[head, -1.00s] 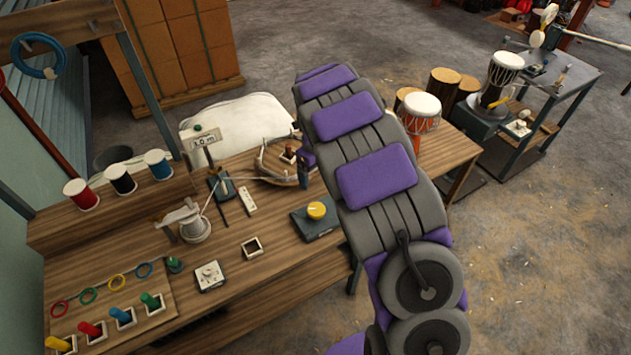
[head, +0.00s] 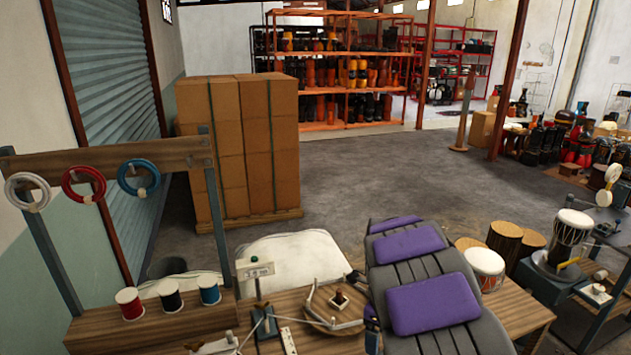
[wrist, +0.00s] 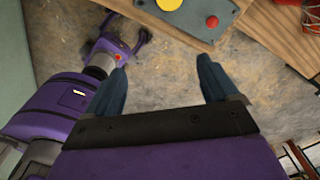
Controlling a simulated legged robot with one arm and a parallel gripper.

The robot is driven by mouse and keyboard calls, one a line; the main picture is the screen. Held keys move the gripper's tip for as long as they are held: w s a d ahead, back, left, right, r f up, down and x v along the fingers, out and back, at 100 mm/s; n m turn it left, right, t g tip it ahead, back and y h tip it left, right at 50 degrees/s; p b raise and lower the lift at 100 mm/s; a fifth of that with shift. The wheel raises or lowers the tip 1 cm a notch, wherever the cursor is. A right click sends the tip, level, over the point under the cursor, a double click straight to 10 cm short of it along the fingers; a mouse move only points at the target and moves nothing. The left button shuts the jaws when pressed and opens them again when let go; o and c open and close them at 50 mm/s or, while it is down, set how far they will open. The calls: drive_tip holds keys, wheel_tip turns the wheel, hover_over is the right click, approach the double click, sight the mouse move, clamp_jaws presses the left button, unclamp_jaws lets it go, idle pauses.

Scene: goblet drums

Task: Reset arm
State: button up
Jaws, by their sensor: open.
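My gripper (wrist: 163,82) shows in the wrist view with its two dark blue fingers spread apart and nothing between them. It points down at the bare, dusty floor (wrist: 168,66), beside the edge of a wooden workbench (wrist: 262,30). In the head view my grey and purple arm (head: 430,296) reaches up from the bottom edge over the bench. The gripper itself does not show clearly there.
The workbench carries spools, including a red one (head: 130,304), and a round clamp-like frame (head: 335,312). A goblet drum (head: 568,236) stands at right. Stacked cardboard boxes (head: 240,150) and orange shelves (head: 330,75) are behind. Open floor lies between.

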drive_tip(key=s+r+n, duration=0.4)
drive_tip(key=s+n, duration=0.1)
drive_tip(key=s, duration=0.3)
drive_tip(key=s+r+n, duration=0.4)
drive_tip(key=s+n, duration=0.2)
drive_tip(key=s, duration=0.3)
drive_tip(key=s+a+n+g, duration=0.1)
drive_tip(key=s+n, duration=1.3)
drive_tip(key=s, duration=0.5)
drive_tip(key=shift+s+a+g+y+b, duration=0.3)
drive_tip(key=shift+s+a+b, duration=0.05)
drive_tip(key=shift+s+a, duration=0.05)
drive_tip(key=shift+c, duration=0.2)
